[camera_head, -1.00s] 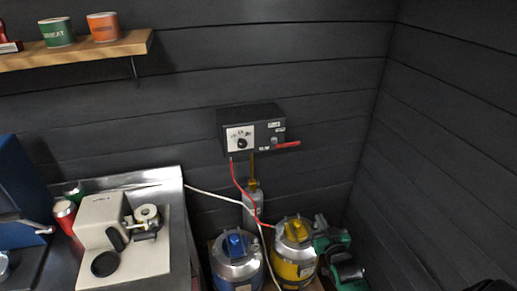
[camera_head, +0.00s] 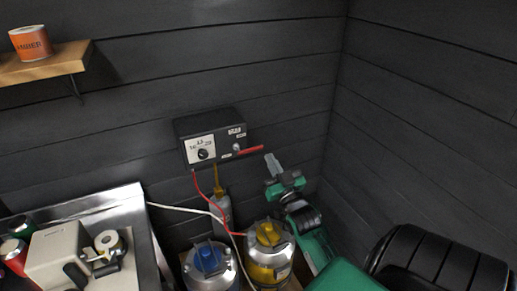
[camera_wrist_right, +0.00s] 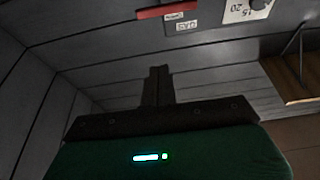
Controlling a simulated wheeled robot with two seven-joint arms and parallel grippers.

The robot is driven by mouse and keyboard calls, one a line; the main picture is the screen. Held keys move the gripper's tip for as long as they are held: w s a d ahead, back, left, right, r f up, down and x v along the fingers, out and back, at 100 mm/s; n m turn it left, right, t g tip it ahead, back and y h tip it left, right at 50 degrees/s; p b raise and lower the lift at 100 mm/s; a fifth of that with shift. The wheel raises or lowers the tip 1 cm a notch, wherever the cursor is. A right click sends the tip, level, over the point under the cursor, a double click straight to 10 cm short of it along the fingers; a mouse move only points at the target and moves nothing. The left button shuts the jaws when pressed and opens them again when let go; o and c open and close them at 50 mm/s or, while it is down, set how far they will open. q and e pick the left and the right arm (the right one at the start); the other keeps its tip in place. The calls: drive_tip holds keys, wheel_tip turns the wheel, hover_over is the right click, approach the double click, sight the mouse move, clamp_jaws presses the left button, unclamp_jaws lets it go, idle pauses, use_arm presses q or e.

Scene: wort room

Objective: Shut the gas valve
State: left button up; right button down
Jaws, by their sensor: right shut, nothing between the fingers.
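A dark control box (camera_head: 209,136) hangs on the grey plank wall, with a white dial plate and black knob at its left. The gas valve's red lever (camera_head: 249,151) sticks out sideways to the right from a round pivot on the box's front. The red lever also shows at the top of the right wrist view (camera_wrist_right: 168,10), beside small labels. My right gripper (camera_head: 270,158) is just right of the lever's tip in the head view, its fingers shut together and empty. In the right wrist view its fingers (camera_wrist_right: 159,70) point towards the wall, apart from the lever. My left gripper is not in view.
Below the box stand a blue-topped keg (camera_head: 209,261) and a yellow keg (camera_head: 268,252), with red and white hoses. A steel counter (camera_head: 142,225) with a beige machine (camera_head: 56,252) is at left. A wooden shelf (camera_head: 45,64) holds an orange tin (camera_head: 30,43).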

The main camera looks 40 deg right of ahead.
wheel_tip(320, 180, up, 4)
drive_tip(key=p, duration=0.4)
hover_over(259, 149)
drive_tip(key=s+a, duration=0.1)
drive_tip(key=shift+s+a+f+p, duration=0.15)
drive_tip(key=shift+s+f+p, duration=0.05)
drive_tip(key=shift+f, duration=1.05)
drive_tip(key=shift+s+a+f+p, duration=0.1)
drive_tip(key=shift+s+f+p, duration=0.1)
drive_tip(key=shift+f, duration=1.05)
drive_tip(key=shift+d, duration=0.1)
